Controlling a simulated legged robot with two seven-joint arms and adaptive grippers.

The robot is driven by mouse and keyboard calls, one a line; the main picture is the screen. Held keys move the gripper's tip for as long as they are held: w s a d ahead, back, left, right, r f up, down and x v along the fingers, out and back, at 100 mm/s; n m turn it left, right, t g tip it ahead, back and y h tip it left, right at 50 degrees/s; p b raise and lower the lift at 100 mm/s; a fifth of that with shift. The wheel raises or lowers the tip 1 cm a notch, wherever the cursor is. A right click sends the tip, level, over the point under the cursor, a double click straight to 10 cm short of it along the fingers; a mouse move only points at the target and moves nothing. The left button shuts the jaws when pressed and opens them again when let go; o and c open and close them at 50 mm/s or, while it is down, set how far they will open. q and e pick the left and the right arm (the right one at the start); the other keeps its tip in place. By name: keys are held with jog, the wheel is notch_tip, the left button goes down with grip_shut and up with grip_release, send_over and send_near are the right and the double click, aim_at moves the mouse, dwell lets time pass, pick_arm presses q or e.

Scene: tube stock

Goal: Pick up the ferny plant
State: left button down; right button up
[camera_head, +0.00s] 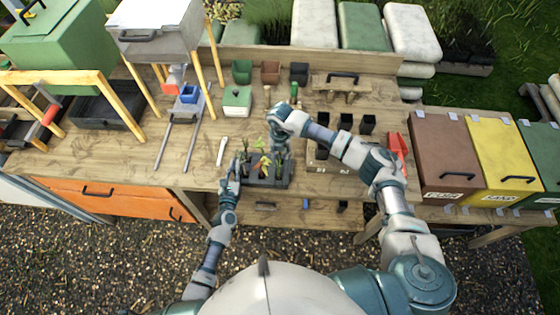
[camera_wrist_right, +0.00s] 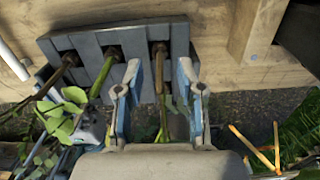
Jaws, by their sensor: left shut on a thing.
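The dark grey slotted tray (camera_wrist_right: 88,42) stands at the bench's front edge with three plant stems in it. The leftmost plant (camera_head: 244,156) has dark, narrow greenery and looks like the ferny one, though its leaves are too small to be sure. The middle plant has a green stem (camera_wrist_right: 104,72) and broad leaves. A third stem (camera_wrist_right: 159,75) shows between the fingers of my right gripper (camera_wrist_right: 160,100), which are apart. My left gripper (camera_head: 236,166) is at the tray's left end, shut on what looks like the leftmost plant; its fingertips are hard to make out.
A white stick (camera_head: 222,151) lies left of the tray. Small pots (camera_head: 271,72) and a green box (camera_head: 236,101) stand behind it. Black pots (camera_head: 345,121) and a red scoop (camera_head: 397,145) are to the right. Bare bench top (camera_head: 130,165) lies to the left.

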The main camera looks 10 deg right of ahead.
jog(key=shift+f, duration=0.35)
grip_shut()
jog(key=shift+r, duration=0.1)
notch_tip(320, 180, up, 10)
jog(key=shift+f, duration=0.1)
pick_arm(q)
jog(key=c, duration=1.2)
grip_release()
jog(key=v, duration=1.2)
jog(key=shift+f, duration=0.1)
